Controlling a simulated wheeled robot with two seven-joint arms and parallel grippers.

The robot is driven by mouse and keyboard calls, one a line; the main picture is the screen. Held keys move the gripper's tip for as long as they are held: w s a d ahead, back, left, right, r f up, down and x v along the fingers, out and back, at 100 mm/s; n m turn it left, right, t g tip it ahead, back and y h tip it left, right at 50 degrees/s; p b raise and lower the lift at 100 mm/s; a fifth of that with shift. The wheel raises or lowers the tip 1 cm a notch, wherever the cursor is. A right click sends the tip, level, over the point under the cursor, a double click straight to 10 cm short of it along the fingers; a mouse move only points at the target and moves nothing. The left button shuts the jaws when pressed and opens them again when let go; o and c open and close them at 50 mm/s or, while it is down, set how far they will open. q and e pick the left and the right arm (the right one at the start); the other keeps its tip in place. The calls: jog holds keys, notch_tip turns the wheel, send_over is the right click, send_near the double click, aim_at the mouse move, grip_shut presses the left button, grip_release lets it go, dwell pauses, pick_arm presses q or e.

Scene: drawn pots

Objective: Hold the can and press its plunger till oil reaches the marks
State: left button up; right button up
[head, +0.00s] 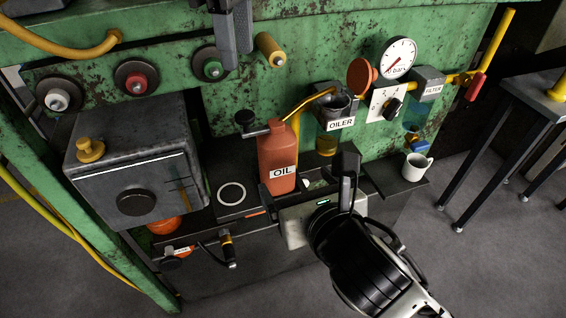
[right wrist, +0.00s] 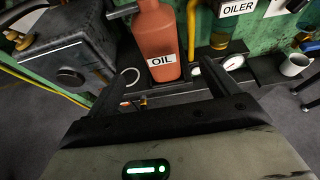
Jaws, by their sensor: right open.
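The red oil can (head: 277,158) with an OIL label stands upright on the dark ledge; it also shows in the right wrist view (right wrist: 158,40). Its black plunger knob (head: 245,117) sits on the can's left side. Its yellow spout (head: 307,103) reaches to the cup of the oiler (head: 340,124). Amber shows in the oiler's glass (head: 327,146); its marks are too small to read. My right gripper (head: 330,176) is open and empty, in front of the can, with its fingers (right wrist: 172,80) apart. My left gripper (head: 233,58) hangs above the plunger; its jaw state is unclear.
A grey box (head: 135,165) with a yellow knob stands left of the can. A white ring (head: 231,194) lies between them. A white mug (head: 416,167) stands at the ledge's right end. The pressure gauge (head: 399,58) and filter (head: 428,84) are right of the oiler.

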aim_at(277, 159)
jog(key=x, duration=1.2)
jog(key=shift+w+a+f, duration=0.1)
jog(key=shift+w+f, duration=0.05)
jog(key=shift+c, duration=0.4)
jog(key=c, duration=1.3)
jog(key=shift+c, duration=0.2)
pick_arm(q)
jog(key=c, duration=0.6)
jog(key=shift+r+m, duration=0.25)
jog(key=shift+m, duration=0.25)
grip_shut()
notch_tip(277, 159, up, 5)
jog(key=m, duration=0.9)
jog(key=shift+d+f+m, duration=0.1)
jog(key=shift+f+m, duration=0.05)
jog(key=shift+m, duration=0.15)
